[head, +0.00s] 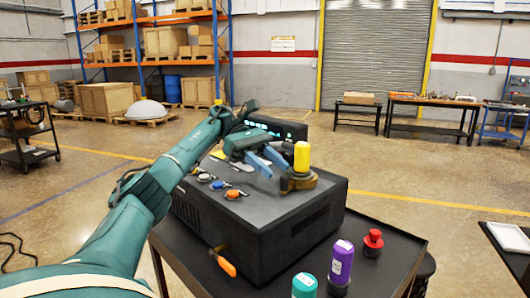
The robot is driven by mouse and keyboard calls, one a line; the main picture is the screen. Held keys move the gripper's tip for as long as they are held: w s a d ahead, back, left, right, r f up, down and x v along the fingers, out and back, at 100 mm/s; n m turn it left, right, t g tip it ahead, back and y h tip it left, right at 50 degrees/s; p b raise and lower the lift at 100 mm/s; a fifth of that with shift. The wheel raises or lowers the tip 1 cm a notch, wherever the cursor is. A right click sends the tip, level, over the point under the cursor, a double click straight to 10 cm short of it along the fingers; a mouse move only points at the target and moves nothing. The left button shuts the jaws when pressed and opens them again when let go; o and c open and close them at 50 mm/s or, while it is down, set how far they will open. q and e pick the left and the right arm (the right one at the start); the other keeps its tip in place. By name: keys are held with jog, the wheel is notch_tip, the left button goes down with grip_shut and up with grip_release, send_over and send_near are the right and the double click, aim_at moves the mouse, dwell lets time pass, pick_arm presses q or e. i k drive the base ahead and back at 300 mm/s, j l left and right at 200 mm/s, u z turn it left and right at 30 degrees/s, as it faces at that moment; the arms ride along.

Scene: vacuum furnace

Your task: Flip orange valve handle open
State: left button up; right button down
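A black furnace box (262,219) stands on a dark cart. An orange handle (226,265) with a thin metal stem sticks out low on its left front side, slanting down to the right. A smaller orange piece (233,194) lies on the box's top near the front edge. I cannot tell for certain which of the two is the valve handle. My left gripper (268,165) is above the box top, its two blue fingers apart and nothing seen between them. It is above and to the right of both orange parts. My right gripper is not in view.
A yellow-capped cylinder (302,157) on a brass-coloured base (298,181) stands close to the right of my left fingertips. Small tools lie on the box.

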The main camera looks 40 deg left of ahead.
aim_at(231, 270)
jog(key=k, duration=1.5)
